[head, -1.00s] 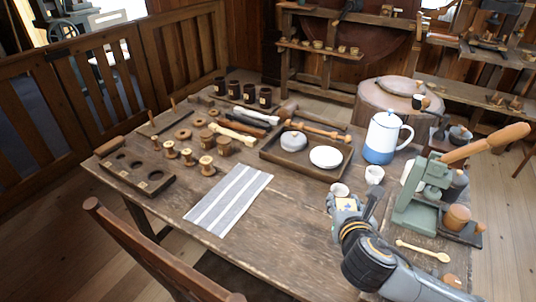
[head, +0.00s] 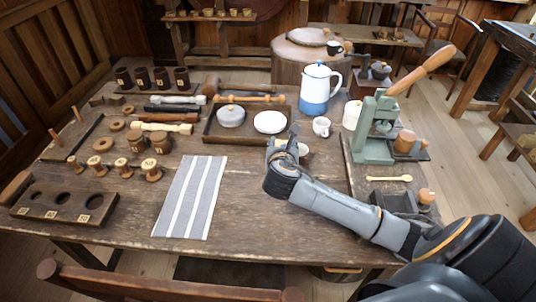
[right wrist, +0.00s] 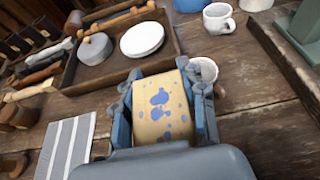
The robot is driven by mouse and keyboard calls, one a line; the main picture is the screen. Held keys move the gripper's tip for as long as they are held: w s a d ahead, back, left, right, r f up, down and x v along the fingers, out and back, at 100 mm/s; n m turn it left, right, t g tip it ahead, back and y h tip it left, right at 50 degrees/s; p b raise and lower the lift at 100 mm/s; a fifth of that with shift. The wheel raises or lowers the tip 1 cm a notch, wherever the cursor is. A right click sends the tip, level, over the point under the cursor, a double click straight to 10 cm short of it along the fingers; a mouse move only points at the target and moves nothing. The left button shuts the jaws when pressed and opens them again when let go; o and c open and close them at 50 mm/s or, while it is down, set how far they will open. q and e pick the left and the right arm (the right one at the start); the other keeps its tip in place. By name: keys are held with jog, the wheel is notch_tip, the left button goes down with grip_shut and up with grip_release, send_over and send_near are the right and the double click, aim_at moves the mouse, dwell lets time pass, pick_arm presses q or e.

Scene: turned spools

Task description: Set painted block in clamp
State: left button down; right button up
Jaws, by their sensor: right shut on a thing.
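The painted block (right wrist: 162,108), pale wood with blue blotches, sits between the fingers of my right gripper (right wrist: 165,95) in the right wrist view. In the head view that gripper (head: 283,148) is over the table, just in front of the dark tray, and largely hides the block. The clamp (head: 376,130) is a green press with a long wooden handle (head: 425,68), standing at the table's right side. The block is to the left of the clamp and apart from it. My left gripper is not in view.
A small white cup (right wrist: 204,70) stands close beside the right gripper. Another cup (head: 321,126) and a blue-and-white pot (head: 314,90) stand behind. The dark tray (head: 240,136) holds a stone-like lidded pot and a white dish. A striped cloth (head: 190,197) lies left, with bare table between.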

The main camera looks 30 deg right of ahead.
jog(key=w+f, duration=0.2)
jog(key=w+f+b, duration=0.1)
jog(key=w+f, duration=0.2)
jog(key=shift+f, duration=0.3)
jog(key=shift+w+f, duration=0.15)
jog(key=shift+f, duration=1.6)
jog(key=shift+f, duration=0.1)
jog(key=o, duration=1.2)
